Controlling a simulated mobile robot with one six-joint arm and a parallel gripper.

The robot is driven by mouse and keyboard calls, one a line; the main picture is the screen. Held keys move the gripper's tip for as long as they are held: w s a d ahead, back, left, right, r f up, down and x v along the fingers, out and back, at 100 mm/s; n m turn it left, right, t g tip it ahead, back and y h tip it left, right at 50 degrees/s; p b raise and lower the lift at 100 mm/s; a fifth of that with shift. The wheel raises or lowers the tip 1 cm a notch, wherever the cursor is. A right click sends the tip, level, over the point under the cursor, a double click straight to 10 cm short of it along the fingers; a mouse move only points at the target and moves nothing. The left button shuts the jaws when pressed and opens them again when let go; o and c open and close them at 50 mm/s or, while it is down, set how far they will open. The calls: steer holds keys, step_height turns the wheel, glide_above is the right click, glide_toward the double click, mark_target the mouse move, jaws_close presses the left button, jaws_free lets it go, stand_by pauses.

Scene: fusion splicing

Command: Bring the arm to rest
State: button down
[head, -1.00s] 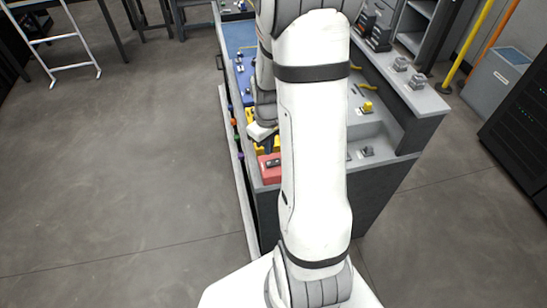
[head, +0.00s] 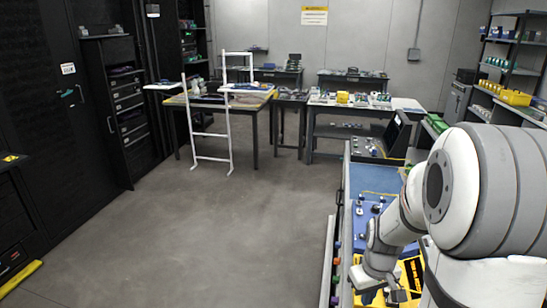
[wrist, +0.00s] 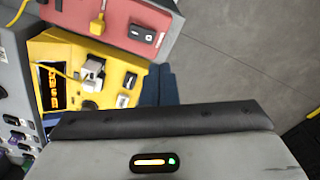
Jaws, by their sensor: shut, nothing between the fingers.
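My arm (head: 470,190) fills the lower right of the head view, its large grey-and-white joint close to the camera. My gripper (head: 380,296) hangs at the arm's end, low in the picture, in front of the near end of the long bench. Its jaws are shut and hold nothing. The wrist view shows a grey housing with an orange and green light along the bottom; the fingertips are hard to make out there. A yellow splicer-like case (wrist: 112,68) and a red block (wrist: 120,22) with a black device lie beyond it.
The long bench (head: 362,178) with a blue top runs along the right, colored knobs at its side. Open grey floor (head: 230,230) lies left of it. A white ladder-like frame (head: 208,163) and work tables stand further back. Black cabinets (head: 75,110) line the left.

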steer(key=s+a+r+m+t, duration=0.1)
steer(key=s+a+r, duration=0.4)
steer(key=s+r, duration=0.1)
steer(key=s+a+r+m+t, duration=0.1)
steer(key=s+a+r, duration=0.4)
steer(key=r, duration=0.4)
steer(key=shift+s+t, duration=0.4)
steer(key=shift+s, duration=0.15)
